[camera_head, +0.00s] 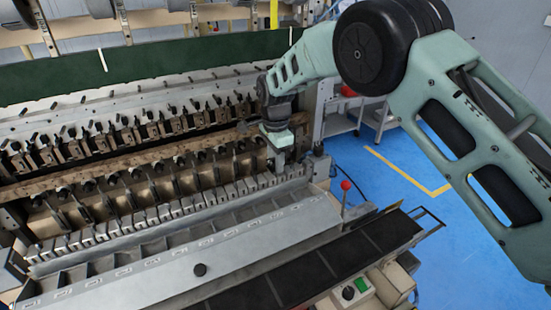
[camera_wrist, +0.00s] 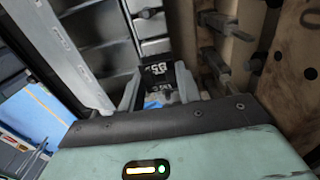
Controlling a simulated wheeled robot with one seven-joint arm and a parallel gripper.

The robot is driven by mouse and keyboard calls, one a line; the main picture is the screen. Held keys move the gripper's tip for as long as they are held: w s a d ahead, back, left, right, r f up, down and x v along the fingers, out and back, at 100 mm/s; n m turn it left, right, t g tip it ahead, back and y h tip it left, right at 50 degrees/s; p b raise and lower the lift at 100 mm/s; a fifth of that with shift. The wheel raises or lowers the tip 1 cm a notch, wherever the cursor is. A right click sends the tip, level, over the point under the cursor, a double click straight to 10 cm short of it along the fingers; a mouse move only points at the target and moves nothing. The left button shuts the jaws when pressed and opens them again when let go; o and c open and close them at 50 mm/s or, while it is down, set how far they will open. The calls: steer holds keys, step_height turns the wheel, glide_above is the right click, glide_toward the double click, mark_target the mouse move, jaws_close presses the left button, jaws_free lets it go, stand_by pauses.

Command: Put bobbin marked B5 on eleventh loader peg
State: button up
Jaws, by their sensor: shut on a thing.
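My gripper (camera_head: 279,160) is at the right end of the coil winder, pointing down over the row of small grey blocks along the loader (camera_head: 165,213). In the wrist view my gripper (camera_wrist: 158,92) is shut on a dark bobbin (camera_wrist: 158,73) between its two grey fingers. The bobbin's white marking is turned in the picture; it seems to include B and 5, but I cannot read it surely. The held bobbin is too small to make out in the head view. Individual loader pegs and their numbers cannot be told clearly.
A sloped grey tray (camera_head: 215,245) with labelled compartments runs along the front. A red-knobbed lever (camera_head: 345,187) stands at its right end. A black belt (camera_head: 290,268) lies in front. Rows of dark clamps (camera_head: 120,180) stand behind.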

steer(key=shift+f, duration=0.7)
steer(key=shift+f+b, duration=0.1)
steer(key=shift+b, duration=0.25)
steer(key=o, duration=1)
